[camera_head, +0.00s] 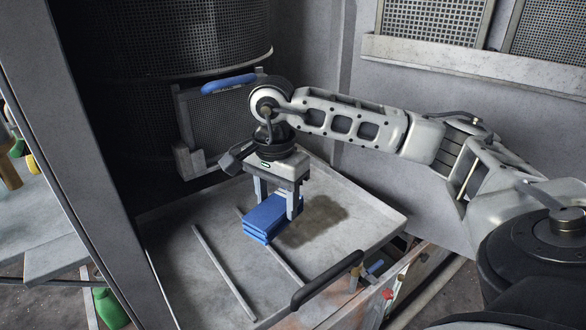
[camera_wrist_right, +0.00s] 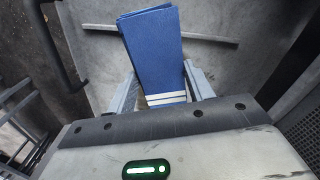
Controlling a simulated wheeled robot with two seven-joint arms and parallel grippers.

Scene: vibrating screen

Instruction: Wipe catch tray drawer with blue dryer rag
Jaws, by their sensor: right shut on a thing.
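The blue dryer rag (camera_head: 272,218) is a folded, layered blue cloth. My right gripper (camera_head: 278,198) is shut on it from above, one finger on each side. In the right wrist view the rag (camera_wrist_right: 155,50) shows white stripes near its held end, between the two fingers (camera_wrist_right: 165,92). The catch tray drawer (camera_head: 350,205) is a grey metal tray, pulled out, with a black handle (camera_head: 327,280) on its front edge. The rag is over the tray floor; I cannot tell whether it touches it. My left gripper is not in view.
Two thin raised bars (camera_head: 222,270) run across the tray floor. A dark mesh drum (camera_head: 165,60) and a mesh panel with a blue handle (camera_head: 228,83) stand behind the tray. A grey post (camera_head: 85,170) rises at left. A grey wall bounds the back right.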

